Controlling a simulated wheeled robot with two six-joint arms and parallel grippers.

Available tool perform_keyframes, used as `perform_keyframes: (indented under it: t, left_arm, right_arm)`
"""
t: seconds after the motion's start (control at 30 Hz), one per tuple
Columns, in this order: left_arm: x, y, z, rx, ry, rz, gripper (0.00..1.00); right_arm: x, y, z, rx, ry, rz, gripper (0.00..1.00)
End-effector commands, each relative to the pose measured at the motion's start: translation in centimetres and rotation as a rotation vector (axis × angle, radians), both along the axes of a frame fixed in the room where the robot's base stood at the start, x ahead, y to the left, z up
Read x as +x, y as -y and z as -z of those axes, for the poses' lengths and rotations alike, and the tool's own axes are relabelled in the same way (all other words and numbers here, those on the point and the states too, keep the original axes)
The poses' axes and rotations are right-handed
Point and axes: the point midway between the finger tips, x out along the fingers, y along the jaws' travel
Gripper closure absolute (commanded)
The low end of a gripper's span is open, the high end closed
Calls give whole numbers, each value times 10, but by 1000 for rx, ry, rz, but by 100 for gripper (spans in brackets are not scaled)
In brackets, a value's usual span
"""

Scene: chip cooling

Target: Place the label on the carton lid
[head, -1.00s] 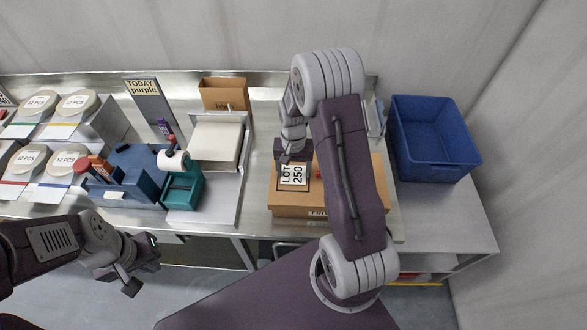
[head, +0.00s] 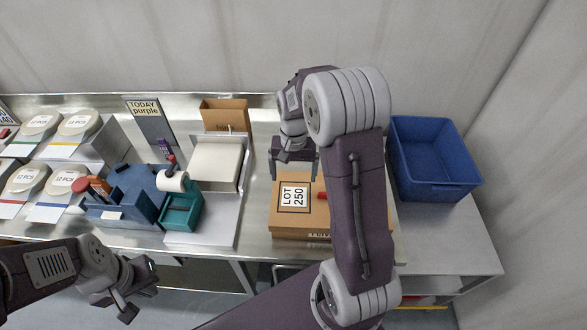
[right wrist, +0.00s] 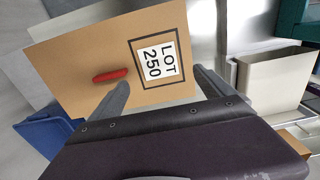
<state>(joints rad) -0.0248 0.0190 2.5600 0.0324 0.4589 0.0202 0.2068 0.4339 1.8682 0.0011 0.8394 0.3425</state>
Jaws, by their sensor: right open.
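The label (head: 293,196), white with "LOT 250" in black, lies flat on the brown carton lid (head: 299,223). It sits inside a dark printed square outline on the lid, slightly turned within it in the right wrist view (right wrist: 158,61). My right gripper (head: 294,172) is open and empty, above the far edge of the carton and clear of the label. In the right wrist view its two fingers (right wrist: 160,88) are spread apart with nothing between them. My left gripper (head: 142,288) hangs over the floor in front of the bench, away from the carton, and looks open and empty.
A red piece (head: 322,195) lies on the lid beside the label. A blue bin (head: 433,157) stands at the right. A teal label dispenser (head: 181,210), a white-topped box (head: 215,165) and a small open carton (head: 225,116) stand left of the carton.

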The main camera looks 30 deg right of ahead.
Motion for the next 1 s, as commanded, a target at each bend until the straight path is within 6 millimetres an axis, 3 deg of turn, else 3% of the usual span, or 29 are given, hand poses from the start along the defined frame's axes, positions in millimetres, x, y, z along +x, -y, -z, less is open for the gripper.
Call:
perform_keyframes:
  t: [0.17, 0.4, 0.47, 0.6, 0.73, 0.83, 1.0]
  left_arm:
    - [0, 0, 1, 0, 0, 0, 100]
    - [0, 0, 1, 0, 0, 0, 100]
    - [0, 0, 1, 0, 0, 0, 100]
    - [0, 0, 1, 0, 0, 0, 100]
    - [0, 0, 1, 0, 0, 0, 100]
    - [0, 0, 1, 0, 0, 0, 100]
    - [0, 0, 1, 0, 0, 0, 100]
  right_arm:
    - [1, 0, -28, -1, 3, 0, 8]
    - [-6, -7, -32, 0, 5, -29, 8]
    - [-20, -21, -26, 1, 16, -98, 8]
    - [-71, -60, -8, -3, 63, -323, 8]
    - [-111, -78, 6, -9, 97, -475, 8]
    - [-125, -83, 11, -12, 108, -525, 8]
    - [-126, -83, 12, -12, 108, -529, 8]
